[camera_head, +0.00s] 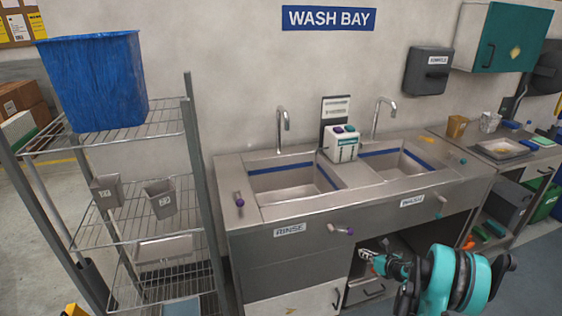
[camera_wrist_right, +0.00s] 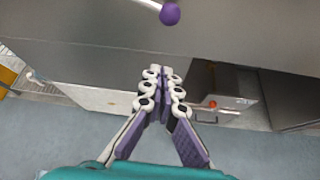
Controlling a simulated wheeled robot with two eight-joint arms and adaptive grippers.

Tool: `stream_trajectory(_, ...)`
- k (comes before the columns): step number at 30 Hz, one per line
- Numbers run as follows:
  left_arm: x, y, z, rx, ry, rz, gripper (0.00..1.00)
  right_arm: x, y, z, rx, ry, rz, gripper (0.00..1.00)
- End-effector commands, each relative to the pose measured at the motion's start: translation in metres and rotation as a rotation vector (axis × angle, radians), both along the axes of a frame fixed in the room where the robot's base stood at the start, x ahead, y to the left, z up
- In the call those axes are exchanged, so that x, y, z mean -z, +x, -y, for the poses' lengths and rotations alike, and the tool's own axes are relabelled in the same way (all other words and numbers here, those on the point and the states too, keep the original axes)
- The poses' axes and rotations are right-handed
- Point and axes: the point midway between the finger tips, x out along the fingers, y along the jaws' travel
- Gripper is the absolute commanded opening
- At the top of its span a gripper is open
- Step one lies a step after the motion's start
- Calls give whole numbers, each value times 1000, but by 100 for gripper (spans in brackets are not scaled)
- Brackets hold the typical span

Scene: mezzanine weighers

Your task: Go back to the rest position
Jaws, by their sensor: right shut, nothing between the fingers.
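My right gripper (camera_head: 368,254) is in front of the wash unit, below the edge of the counter, with its teal arm coming in from the lower right. In the right wrist view my right gripper (camera_wrist_right: 163,72) has its fingers together, with nothing between them. A purple-ended lever (camera_wrist_right: 170,13) shows just beyond the fingertips at the top of that view. The same lever (camera_head: 341,230) sits on the front panel in the head view, a little above and left of the gripper. My left gripper is in neither view.
The steel sink unit (camera_head: 290,213) spans the middle, with a rinse basin (camera_head: 282,182) and a wash basin (camera_head: 395,163). A wire shelf (camera_head: 135,232) with a blue bin (camera_head: 95,80) stands at left. An open cabinet bay is behind my right gripper. Grey floor is clear at lower right.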

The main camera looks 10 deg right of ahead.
Motion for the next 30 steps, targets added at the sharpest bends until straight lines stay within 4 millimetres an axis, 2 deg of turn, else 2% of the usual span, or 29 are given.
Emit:
stream_trajectory(2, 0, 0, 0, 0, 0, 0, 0, -13, 5, -4, 12, 17, 22, 0)
stream_trajectory(5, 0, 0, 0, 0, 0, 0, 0, -52, 18, -16, 55, 87, 95, 0)
stream_trajectory(8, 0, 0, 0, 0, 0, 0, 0, -118, 34, -34, 137, 223, 212, 0)
stream_trajectory(12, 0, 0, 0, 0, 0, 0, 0, -228, 41, -60, 304, 521, 395, 0)
stream_trajectory(15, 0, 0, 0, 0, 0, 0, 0, -292, 30, -72, 441, 776, 494, 0)
stream_trajectory(18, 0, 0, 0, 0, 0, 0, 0, -333, 7, -81, 589, 1041, 553, 0)
stream_trajectory(21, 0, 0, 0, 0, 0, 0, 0, -352, -24, -91, 753, 1312, 568, 0)
stream_trajectory(23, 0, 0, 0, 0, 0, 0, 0, -353, -46, -99, 859, 1472, 556, 0)
stream_trajectory(26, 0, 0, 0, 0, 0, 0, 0, -338, -86, -118, 1054, 1723, 498, 0)
stream_trajectory(30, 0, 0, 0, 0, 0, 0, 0, -293, -150, -162, 1367, 2026, 334, 0)
